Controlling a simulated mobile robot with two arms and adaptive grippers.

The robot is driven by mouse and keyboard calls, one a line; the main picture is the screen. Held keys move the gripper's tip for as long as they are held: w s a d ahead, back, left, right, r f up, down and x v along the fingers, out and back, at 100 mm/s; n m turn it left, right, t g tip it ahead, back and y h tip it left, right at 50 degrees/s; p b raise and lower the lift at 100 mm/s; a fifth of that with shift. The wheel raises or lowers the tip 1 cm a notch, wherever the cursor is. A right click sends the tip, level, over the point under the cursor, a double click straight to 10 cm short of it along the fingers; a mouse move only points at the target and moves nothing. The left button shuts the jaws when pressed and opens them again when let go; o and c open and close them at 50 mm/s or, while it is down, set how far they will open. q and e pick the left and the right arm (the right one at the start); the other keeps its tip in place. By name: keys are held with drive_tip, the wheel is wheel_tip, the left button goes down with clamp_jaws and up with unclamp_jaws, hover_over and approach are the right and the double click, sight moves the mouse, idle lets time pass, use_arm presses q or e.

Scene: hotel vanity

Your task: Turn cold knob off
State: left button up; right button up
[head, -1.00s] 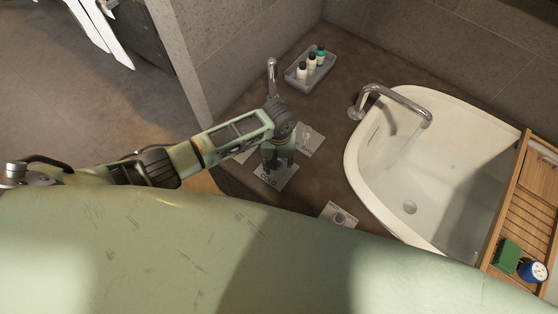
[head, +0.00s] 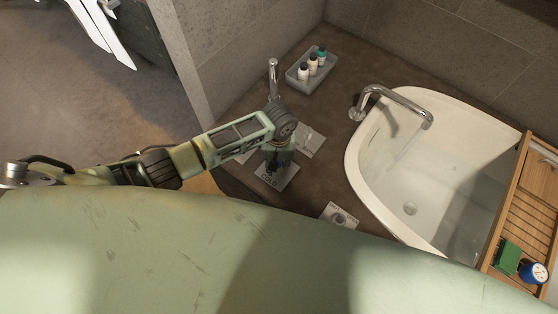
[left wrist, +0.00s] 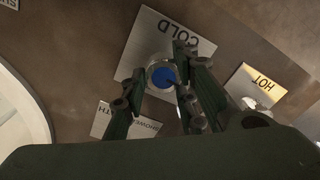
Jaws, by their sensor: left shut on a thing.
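The cold knob (left wrist: 163,76) is a round metal knob with a blue top on a square grey plate (left wrist: 150,38) marked COLD. In the left wrist view my left gripper (left wrist: 160,88) has its fingers on either side of the knob, shut on it. In the head view my left gripper (head: 276,168) points down over the COLD plate (head: 268,181) and hides the knob. A chrome spout (head: 408,99) arches over the white basin (head: 352,165). A faint pale streak shows below the spout. My right gripper is not in view.
A HOT plate (left wrist: 256,86) and a plate marked SHOWER (left wrist: 118,124) lie close to the cold knob. A grey tray (head: 293,77) with small bottles stands behind. A wooden rack (head: 518,210) spans the basin's right side, with a green block and a blue-topped round item.

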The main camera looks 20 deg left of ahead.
use_arm(q)
drive_tip(key=shift+w+d+r, duration=0.1)
drive_tip(key=shift+d+r, duration=0.05)
drive_tip(key=shift+d, duration=0.1)
drive_tip(key=m+p, duration=0.2)
drive_tip(key=m, duration=0.1)
drive_tip(key=shift+d+r+p, duration=0.15)
drive_tip(key=shift+p, duration=0.15)
drive_tip(key=m, duration=0.1)
drive_tip(key=m+p, duration=0.1)
drive_tip(key=m, duration=0.1)
drive_tip(key=m+p, duration=0.1)
drive_tip(key=shift+s+m, duration=0.25)
drive_tip(key=shift+m, duration=0.15)
drive_tip(key=m, duration=0.2)
drive_tip(key=m+p, duration=0.1)
drive_tip(key=m, duration=0.1)
drive_tip(key=shift+s+f+m, duration=0.15)
drive_tip(key=shift+f+m, duration=0.05)
drive_tip(key=shift+m, duration=0.1)
drive_tip(key=m, duration=0.3)
drive_tip(key=shift+s+m, duration=0.1)
drive_tip(key=shift+m, duration=0.3)
drive_tip(key=shift+a+f+m, duration=0.1)
drive_tip(key=shift+a+m, duration=0.1)
drive_tip(key=shift+m, duration=0.6)
drive_tip(key=shift+s, duration=0.15)
drive_tip(key=o, duration=1)
